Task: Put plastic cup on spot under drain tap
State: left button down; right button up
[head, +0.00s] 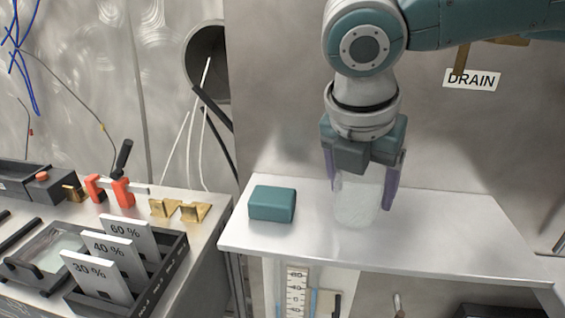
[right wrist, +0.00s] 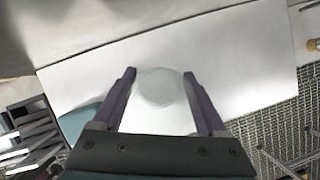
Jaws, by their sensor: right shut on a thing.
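A clear plastic cup (head: 357,200) is upright at the metal shelf (head: 450,240). My right gripper (head: 364,187) comes down over it from above, its two purple fingers on either side, shut on the cup. In the right wrist view the cup (right wrist: 158,88) shows as a pale round shape between the fingers. I cannot tell whether its base touches the shelf. A brass drain tap (head: 462,60) is at the upper right by a DRAIN label (head: 472,80), partly behind my arm. No marked spot is clear to see. My left gripper is not in view.
A teal block (head: 272,203) lies on the shelf left of the cup. The left bench holds a black rack (head: 150,270) with percentage cards, brass brackets (head: 180,209) and red-handled parts (head: 122,192). The shelf right of the cup is clear.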

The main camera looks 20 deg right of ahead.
jog(key=shift+f, duration=0.1)
jog(key=o, duration=1.3)
jog(key=shift+c, duration=0.2)
